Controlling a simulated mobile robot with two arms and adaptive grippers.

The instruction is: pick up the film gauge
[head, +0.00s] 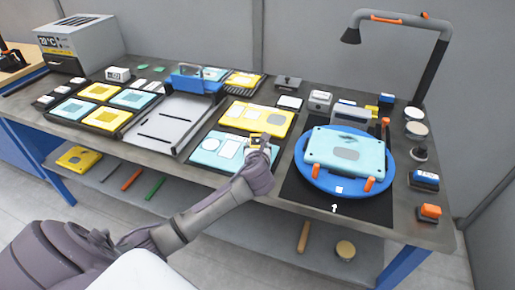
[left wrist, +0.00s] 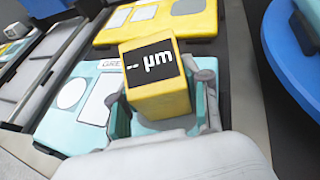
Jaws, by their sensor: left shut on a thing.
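The film gauge (left wrist: 155,80) is a small yellow block with a black display reading "-- µm" in the left wrist view. It sits between the fingers of my left gripper (left wrist: 160,120), which is shut on it. In the head view the gauge (head: 256,139) shows small and yellow at the end of my left arm, with the left gripper (head: 260,147) around it. It is over or near the light blue and yellow plates; the gap below it cannot be told. My right gripper is not in view.
A light blue plate (head: 208,150) and a yellow plate (head: 262,118) lie close to the gripper. A blue round turntable (head: 309,180) bears another light blue plate (head: 345,150) to the right. A lamp (head: 440,60) rises at the back right. A grey slotted tray (head: 165,128) lies left.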

